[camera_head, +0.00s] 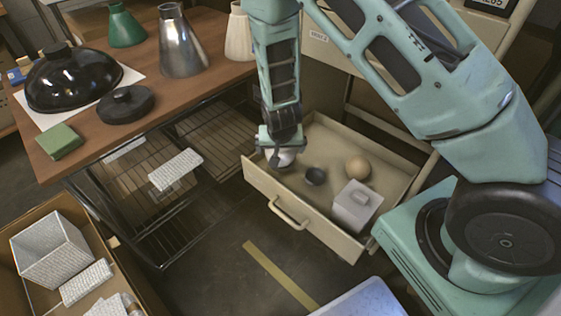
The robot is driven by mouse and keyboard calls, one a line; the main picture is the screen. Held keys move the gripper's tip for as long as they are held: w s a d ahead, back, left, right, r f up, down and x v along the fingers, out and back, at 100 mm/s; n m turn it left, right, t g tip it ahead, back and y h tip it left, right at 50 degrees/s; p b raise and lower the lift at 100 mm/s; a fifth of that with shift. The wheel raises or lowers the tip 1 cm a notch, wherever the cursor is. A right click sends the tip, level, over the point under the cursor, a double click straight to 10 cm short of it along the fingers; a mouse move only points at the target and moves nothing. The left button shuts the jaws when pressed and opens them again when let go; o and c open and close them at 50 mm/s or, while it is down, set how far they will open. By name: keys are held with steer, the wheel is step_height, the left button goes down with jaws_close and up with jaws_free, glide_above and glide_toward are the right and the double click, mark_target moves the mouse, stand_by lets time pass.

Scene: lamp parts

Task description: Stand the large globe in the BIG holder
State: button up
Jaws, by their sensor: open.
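My gripper (281,150) points down into the left part of the open drawer (285,204). A whitish rounded thing (286,160) shows right at its fingertips; whether it lies between the fingers or below them I cannot tell. A tan ball (358,168) lies at the drawer's right back and looks like a globe. A small dark cup (315,176) sits between the ball and my gripper and looks like a holder. I see no label telling big from small, and my gripper hides part of the drawer's left end.
A pale grey block (356,206) stands in the drawer's front right. The wooden table (185,85) at left carries lamp shades, a black dome (72,80), a black disc (125,104) and a green box (59,141). A carton (127,259) stands lower left.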

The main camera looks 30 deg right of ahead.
steer(key=p+v, duration=0.4)
steer(key=v, duration=1.2)
steer(key=shift+r, duration=0.2)
steer(key=s+a+r+n+g+y, duration=0.3)
steer(key=s+a+r+n, duration=0.25)
steer(key=s+a, duration=0.35)
steer(key=s+a+r+n+g, duration=0.1)
steer(key=s+r+n, duration=0.7)
steer(key=s, duration=0.6)
step_height(320, 180, up, 15)
steer(key=p, duration=1.3)
steer(key=shift+f+m+p, duration=0.2)
steer(key=shift+m+p, duration=0.15)
steer(key=shift+m, duration=0.1)
